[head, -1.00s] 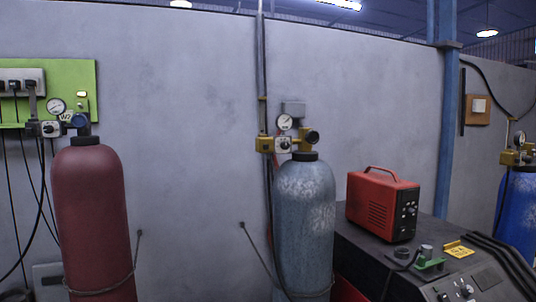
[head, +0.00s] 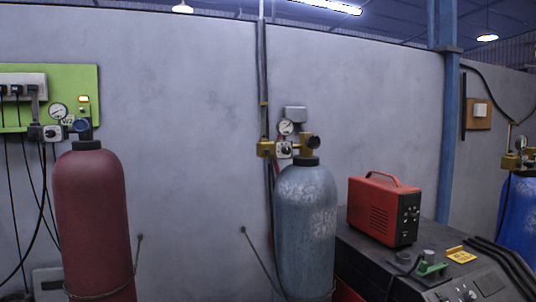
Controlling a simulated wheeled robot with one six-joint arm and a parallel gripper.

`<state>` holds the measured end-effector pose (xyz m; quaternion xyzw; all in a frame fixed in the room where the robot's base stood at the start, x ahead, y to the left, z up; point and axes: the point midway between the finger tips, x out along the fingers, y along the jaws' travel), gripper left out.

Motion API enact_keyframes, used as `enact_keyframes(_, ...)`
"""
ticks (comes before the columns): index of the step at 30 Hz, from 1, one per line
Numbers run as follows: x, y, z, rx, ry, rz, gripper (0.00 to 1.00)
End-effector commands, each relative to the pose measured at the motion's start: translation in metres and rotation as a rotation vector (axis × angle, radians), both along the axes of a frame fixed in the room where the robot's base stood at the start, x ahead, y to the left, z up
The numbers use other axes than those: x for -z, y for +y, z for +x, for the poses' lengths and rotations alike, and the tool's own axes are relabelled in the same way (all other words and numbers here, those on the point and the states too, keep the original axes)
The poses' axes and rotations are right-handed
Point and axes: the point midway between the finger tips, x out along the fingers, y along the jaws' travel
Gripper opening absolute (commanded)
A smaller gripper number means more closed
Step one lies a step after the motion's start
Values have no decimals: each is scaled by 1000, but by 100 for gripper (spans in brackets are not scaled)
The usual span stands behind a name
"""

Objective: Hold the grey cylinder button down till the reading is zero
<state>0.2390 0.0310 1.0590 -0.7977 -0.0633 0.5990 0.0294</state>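The grey cylinder (head: 306,225) stands upright against the wall in the middle of the head view, pale blue-grey with worn patches. On top is a brass regulator (head: 265,148) with a round white gauge (head: 286,127). A small white block with a dark round button or knob (head: 286,149) sits below the gauge. A larger dark knob (head: 313,142) is at the right. The gauge's needle is too small to read. My gripper is not in view, and nothing is seen touching the button.
A dark red cylinder (head: 92,220) with its own gauge (head: 58,111) stands left, by a green board (head: 83,80). A blue cylinder (head: 520,215) stands far right. A dark bench (head: 365,250) bearing a red machine (head: 383,209) is close right of the grey cylinder.

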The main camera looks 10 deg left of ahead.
Motion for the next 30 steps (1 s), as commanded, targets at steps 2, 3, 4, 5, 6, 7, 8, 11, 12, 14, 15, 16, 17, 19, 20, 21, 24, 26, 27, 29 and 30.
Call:
enact_keyframes(2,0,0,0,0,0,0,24)
enact_keyframes(3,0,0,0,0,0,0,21)
enact_keyframes(4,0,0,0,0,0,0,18)
enact_keyframes(5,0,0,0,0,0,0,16)
enact_keyframes(6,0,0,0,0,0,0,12)
enact_keyframes(7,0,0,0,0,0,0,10)
enact_keyframes(8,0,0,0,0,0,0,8)
enact_keyframes(11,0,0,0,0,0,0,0)
enact_keyframes(12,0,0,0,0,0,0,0)
enact_keyframes(14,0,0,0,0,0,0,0)
enact_keyframes(15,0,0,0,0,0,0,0)
enact_keyframes(16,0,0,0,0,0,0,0)
enact_keyframes(17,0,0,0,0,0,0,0)
enact_keyframes(19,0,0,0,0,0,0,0)
enact_keyframes(20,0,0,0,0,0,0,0)
enact_keyframes(21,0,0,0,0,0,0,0)
enact_keyframes(24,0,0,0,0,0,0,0)
enact_keyframes(26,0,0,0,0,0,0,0)
enact_keyframes(27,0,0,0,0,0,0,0)
enact_keyframes(29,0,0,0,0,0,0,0)
enact_keyframes(30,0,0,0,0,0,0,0)
